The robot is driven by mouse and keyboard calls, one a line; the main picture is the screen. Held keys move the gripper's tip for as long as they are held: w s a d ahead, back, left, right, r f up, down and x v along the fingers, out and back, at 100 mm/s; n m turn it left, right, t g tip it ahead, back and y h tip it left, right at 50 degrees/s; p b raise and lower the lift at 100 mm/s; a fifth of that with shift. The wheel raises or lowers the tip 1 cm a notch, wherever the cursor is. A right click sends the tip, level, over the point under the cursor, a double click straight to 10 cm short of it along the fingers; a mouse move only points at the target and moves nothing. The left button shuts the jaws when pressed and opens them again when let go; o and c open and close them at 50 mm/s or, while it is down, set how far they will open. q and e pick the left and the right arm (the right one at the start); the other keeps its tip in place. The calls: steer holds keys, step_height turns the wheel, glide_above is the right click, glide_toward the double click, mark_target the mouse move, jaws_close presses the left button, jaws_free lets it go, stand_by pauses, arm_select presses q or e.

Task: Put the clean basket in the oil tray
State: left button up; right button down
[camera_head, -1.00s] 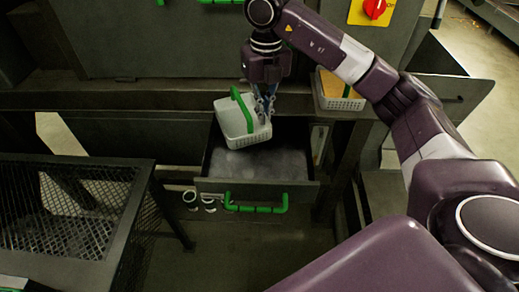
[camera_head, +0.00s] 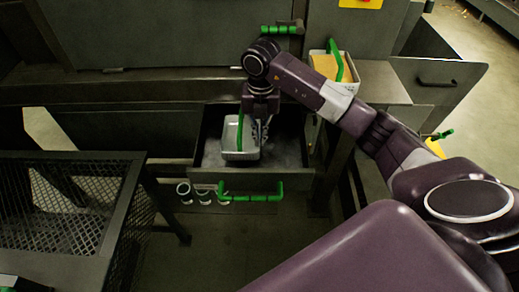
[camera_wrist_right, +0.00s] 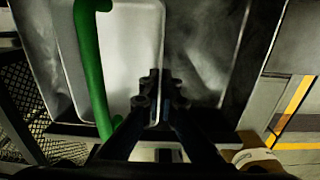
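The white clean basket (camera_head: 238,150) with its green handle is inside the open oil tray (camera_head: 288,152), a dark drawer with a green front handle. It sits left of the tray's middle; I cannot tell whether it rests fully on the bottom. My right gripper (camera_head: 261,132) reaches down from above, shut on the basket's right wall. In the right wrist view, its fingers (camera_wrist_right: 157,95) are close together at the right rim of the basket (camera_wrist_right: 125,45), with the tray floor (camera_wrist_right: 205,60) to the right. My left gripper is not in view.
Another white basket with yellow contents (camera_head: 326,66) stands on the ledge behind, right of the tray. A mesh-sided dark stand (camera_head: 60,205) is at left. An open drawer with a dark handle (camera_head: 440,75) juts out at right. Free tray floor lies right of the basket.

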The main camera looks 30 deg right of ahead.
step_height(320, 180, down, 6)
steer(key=shift+f, duration=0.1)
stand_by(0.4)
steer(key=shift+f, duration=0.15)
steer(key=c, duration=2.2)
jaws_free()
steer(key=shift+o, duration=0.2)
step_height(320, 180, up, 12)
steer(key=p, duration=0.9)
steer(key=shift+r, duration=0.2)
